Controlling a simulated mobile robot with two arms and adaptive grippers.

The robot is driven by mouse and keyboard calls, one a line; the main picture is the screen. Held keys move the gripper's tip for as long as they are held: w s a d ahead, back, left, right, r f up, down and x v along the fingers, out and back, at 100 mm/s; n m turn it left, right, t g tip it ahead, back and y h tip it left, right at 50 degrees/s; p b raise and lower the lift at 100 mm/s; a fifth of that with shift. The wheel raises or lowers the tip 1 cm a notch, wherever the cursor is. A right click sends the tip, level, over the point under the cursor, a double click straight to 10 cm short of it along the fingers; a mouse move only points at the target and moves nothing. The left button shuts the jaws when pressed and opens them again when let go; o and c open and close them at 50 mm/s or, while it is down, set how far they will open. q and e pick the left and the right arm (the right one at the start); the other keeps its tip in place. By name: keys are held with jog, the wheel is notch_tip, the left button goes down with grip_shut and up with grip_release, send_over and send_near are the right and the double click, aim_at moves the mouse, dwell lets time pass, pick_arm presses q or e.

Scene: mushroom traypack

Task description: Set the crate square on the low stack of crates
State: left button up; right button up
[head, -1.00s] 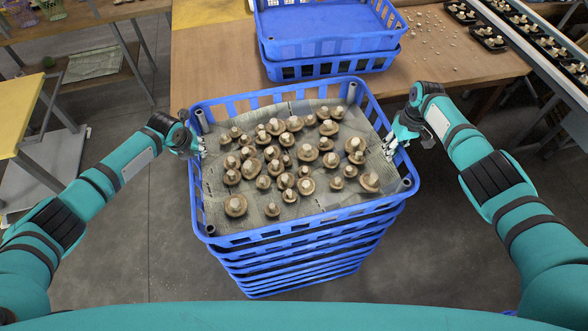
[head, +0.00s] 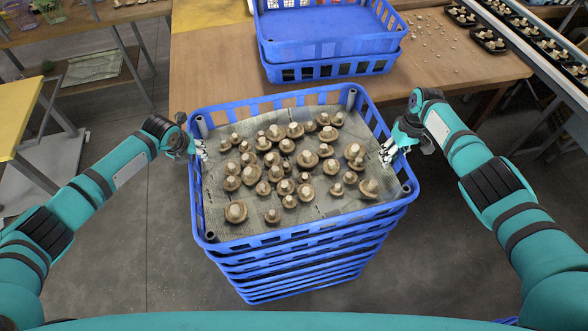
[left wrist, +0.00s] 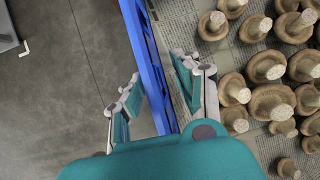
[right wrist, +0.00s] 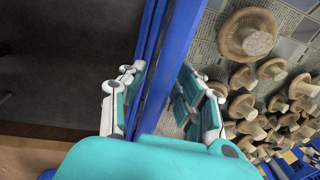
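The blue crate (head: 278,98) holds several brown mushrooms on a printed paper lining. It sits on top of the low stack of blue crates (head: 300,277), and its rim looks roughly in line with theirs; exact seating cannot be told. My left gripper (head: 200,150) is at its left wall. In the left wrist view my left gripper (left wrist: 155,85) is open, one finger outside the rim and one inside, with gaps. My right gripper (head: 388,152) is at the right wall. In the right wrist view my right gripper (right wrist: 160,85) is open and straddles the rim, with gaps.
A wooden table (head: 215,75) stands behind, bearing more blue crates (head: 330,68) and scattered mushroom bits. Small black trays (head: 488,40) of mushrooms line the far right. A yellow-topped table (head: 15,105) is at left. Grey floor is clear beside the stack.

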jog(key=shift+r, duration=0.1)
pick_arm(q)
jog(key=v, duration=0.9)
jog(key=shift+s+r, duration=0.25)
jog(key=shift+r, duration=0.05)
pick_arm(e)
notch_tip(320, 180, up, 12)
jog(key=d, duration=0.1)
jog(key=shift+w+d, duration=0.15)
jog(key=shift+d, duration=0.05)
jog(key=shift+f, duration=0.2)
